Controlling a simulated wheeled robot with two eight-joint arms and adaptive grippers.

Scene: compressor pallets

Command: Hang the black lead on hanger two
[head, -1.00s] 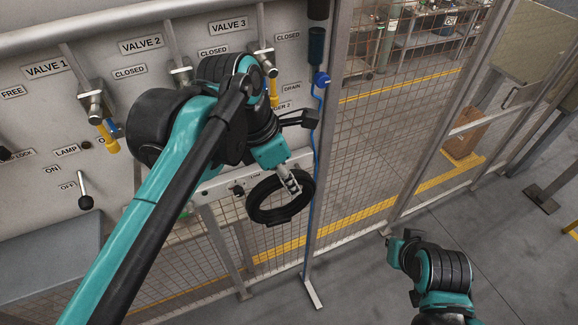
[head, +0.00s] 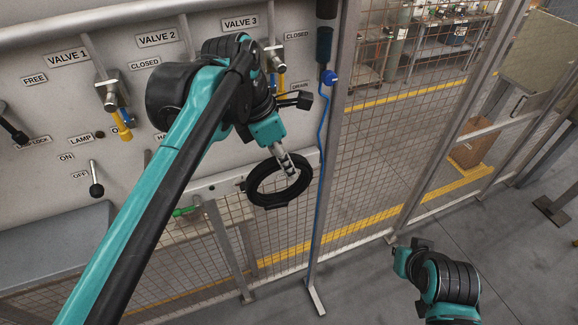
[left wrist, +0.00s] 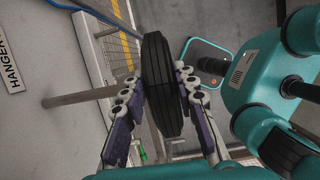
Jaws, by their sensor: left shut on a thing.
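The black lead (head: 257,194) is a thick coiled ring. My left gripper (head: 287,168) is shut on its upper edge and holds it in the air before the panel, near the light rail at its lower edge. In the left wrist view the lead (left wrist: 160,75) stands edge-on between the two fingers of my left gripper (left wrist: 158,95). A label reading HANGER (left wrist: 10,65) shows at the left edge there, its number cut off. A grey bar (left wrist: 80,97) passes left of the lead; I cannot tell whether it is a hanger. Hanger two is not clearly visible. My right gripper's fingers do not show.
The valve panel (head: 45,110) carries levers and labels. A blue cable (head: 322,150) hangs by the fence post right of the lead. Mesh fencing (head: 375,150) stands behind. A green item (head: 185,211) is below the panel. The floor at lower right is clear apart from my right arm.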

